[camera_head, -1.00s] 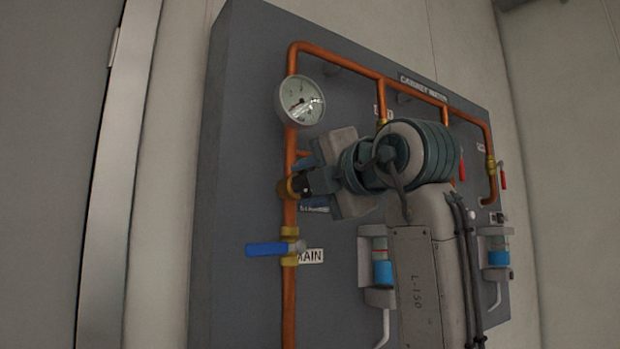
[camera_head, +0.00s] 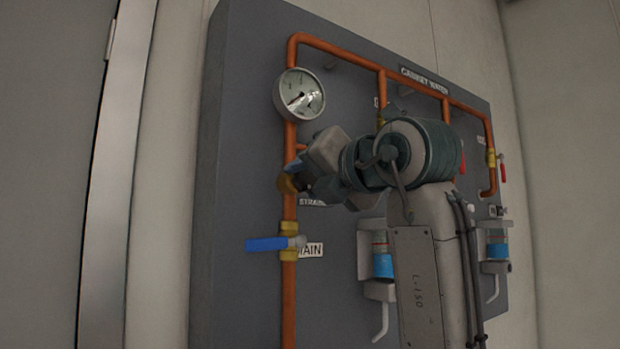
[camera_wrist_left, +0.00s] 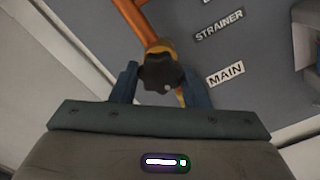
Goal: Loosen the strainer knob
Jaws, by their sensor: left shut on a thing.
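The strainer knob (camera_wrist_left: 163,73) is a dark lobed knob at the end of a brass fitting on the copper pipe. In the left wrist view it sits between the two blue fingers of my left gripper (camera_wrist_left: 160,85), which is shut on it. In the head view my left gripper (camera_head: 297,172) reaches the brass strainer body (camera_head: 287,184) from the right, and its own wrist hides most of the knob. My right gripper is in neither view.
A blue-handled main valve (camera_head: 268,244) sits below on the same pipe. A round gauge (camera_head: 299,95) is above. Copper pipes run over the grey panel (camera_head: 240,200), with two blue-filled dispensers (camera_head: 382,266) lower right.

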